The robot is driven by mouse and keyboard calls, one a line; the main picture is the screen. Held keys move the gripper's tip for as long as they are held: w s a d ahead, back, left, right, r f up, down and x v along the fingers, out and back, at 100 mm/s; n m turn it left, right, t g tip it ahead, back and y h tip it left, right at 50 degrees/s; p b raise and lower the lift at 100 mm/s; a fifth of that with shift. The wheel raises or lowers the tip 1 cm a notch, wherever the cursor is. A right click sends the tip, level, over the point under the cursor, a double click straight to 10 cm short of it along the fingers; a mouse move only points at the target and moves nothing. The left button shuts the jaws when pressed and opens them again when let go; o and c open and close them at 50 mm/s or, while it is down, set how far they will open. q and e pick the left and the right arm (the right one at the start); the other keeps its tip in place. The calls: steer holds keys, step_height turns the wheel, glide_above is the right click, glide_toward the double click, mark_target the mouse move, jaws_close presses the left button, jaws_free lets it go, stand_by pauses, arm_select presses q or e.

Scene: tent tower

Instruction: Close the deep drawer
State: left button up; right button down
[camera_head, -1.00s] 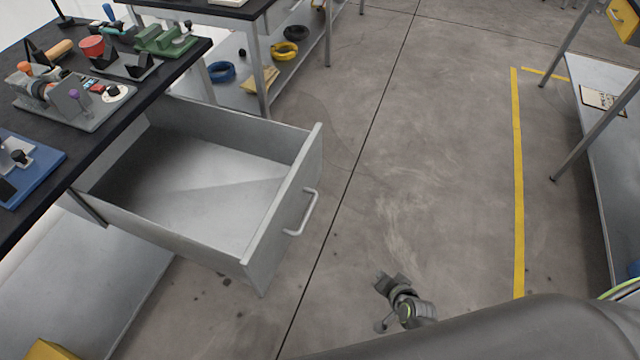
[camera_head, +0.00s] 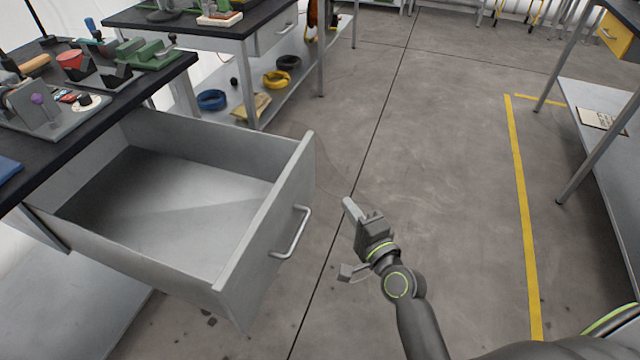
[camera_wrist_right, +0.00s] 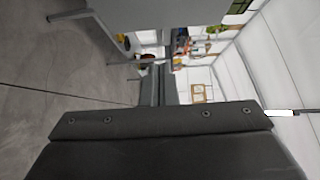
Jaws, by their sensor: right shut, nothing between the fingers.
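The deep drawer (camera_head: 266,235) is a grey metal box pulled far out from under the black-topped bench at the left in the head view. It is empty, and its front panel carries a bar handle (camera_head: 293,233). My right gripper (camera_head: 349,207) is shut and empty, to the right of the drawer front and apart from the handle. In the right wrist view, dark gripper parts fill the bottom and the drawer cannot be made out. My left gripper is not in view.
The bench top (camera_head: 150,81) holds several tools and fixtures. A second bench (camera_head: 215,27) stands behind, with coiled cables on its lower shelf. Another table (camera_head: 590,90) stands at the right. The concrete floor between, with a yellow line (camera_head: 522,190), is clear.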

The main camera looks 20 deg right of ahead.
glide_toward(312, 174)
steer(key=w+d, duration=0.3)
steer(key=w, duration=0.1)
steer(key=a, duration=0.1)
steer(key=w+a+p, duration=0.1)
steer(key=shift+w+a, duration=0.15)
steer(key=shift+a, duration=0.2)
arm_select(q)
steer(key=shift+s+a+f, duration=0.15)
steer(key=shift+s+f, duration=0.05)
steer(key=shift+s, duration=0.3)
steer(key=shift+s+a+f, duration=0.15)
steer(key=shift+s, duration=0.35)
arm_select(e)
steer(key=shift+w+a+f, duration=0.1)
steer(key=shift+w+a, duration=0.25)
steer(key=shift+a, duration=0.15)
